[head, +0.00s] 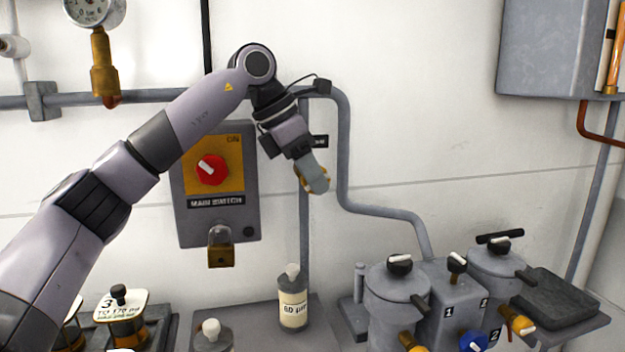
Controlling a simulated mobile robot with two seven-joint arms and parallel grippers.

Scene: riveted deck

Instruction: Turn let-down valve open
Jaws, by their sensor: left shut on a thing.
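My left gripper (315,181) is at the grey vertical pipe (303,225), right of the main switch box, pointing down and to the right. It is shut on a yellow-brown valve handle (299,181), of which only an edge shows behind the fingers. The handle's full shape and its turn position are hidden. A black label (320,141) beside the pipe is mostly covered by my wrist, so I cannot read which valve it names. My right gripper is not in view.
The main switch box (246,218) with a red knob (212,170) and a padlock (221,248) hangs left of the gripper. A labelled bottle (293,302) stands below. Two grey pots (385,289) (490,270) stand lower right.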

